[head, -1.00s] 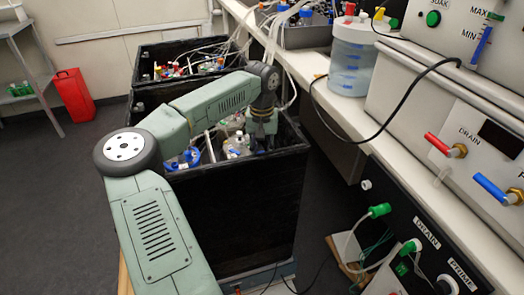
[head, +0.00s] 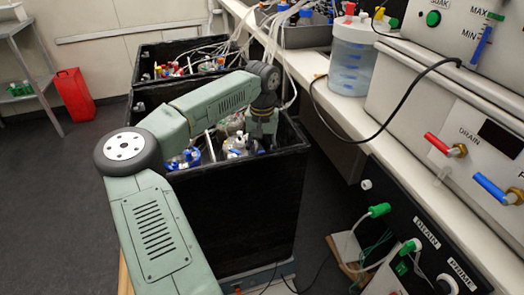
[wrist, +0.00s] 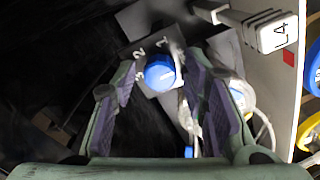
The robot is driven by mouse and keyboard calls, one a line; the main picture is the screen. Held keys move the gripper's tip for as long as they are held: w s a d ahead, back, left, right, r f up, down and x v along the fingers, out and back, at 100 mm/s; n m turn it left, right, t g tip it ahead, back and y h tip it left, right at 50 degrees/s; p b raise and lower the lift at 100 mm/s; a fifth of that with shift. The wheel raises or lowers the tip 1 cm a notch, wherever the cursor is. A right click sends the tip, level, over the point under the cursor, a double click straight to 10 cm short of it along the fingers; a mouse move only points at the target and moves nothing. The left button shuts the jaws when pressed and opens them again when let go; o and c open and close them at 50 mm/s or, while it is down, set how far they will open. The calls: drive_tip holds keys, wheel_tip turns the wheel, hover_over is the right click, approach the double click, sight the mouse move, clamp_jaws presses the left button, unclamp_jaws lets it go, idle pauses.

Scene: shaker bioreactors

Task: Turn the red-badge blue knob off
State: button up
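A round blue knob (wrist: 159,73) sits on a grey plate marked 1 and 2 in the wrist view. A small red badge (wrist: 289,57) lies on the pale panel to its right, beside a white block marked L4 (wrist: 275,32). My gripper (wrist: 163,80) is open, with one finger on each side of the knob. Whether either finger touches it I cannot tell. In the head view my gripper (head: 262,128) reaches down into the nearer black box (head: 235,205); its fingertips and the knob are hidden there.
Bottles with blue parts (head: 185,158) stand in the same box left of my gripper. Tubes run close by. A white-capped vessel (wrist: 240,95) is near the right finger. A second black box (head: 150,62) stands behind. The bench with a clear jug (head: 351,58) is to the right.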

drive_tip(key=shift+r, duration=0.1)
wheel_tip(320, 180, up, 12)
drive_tip(key=shift+f, duration=0.1)
idle(0.6)
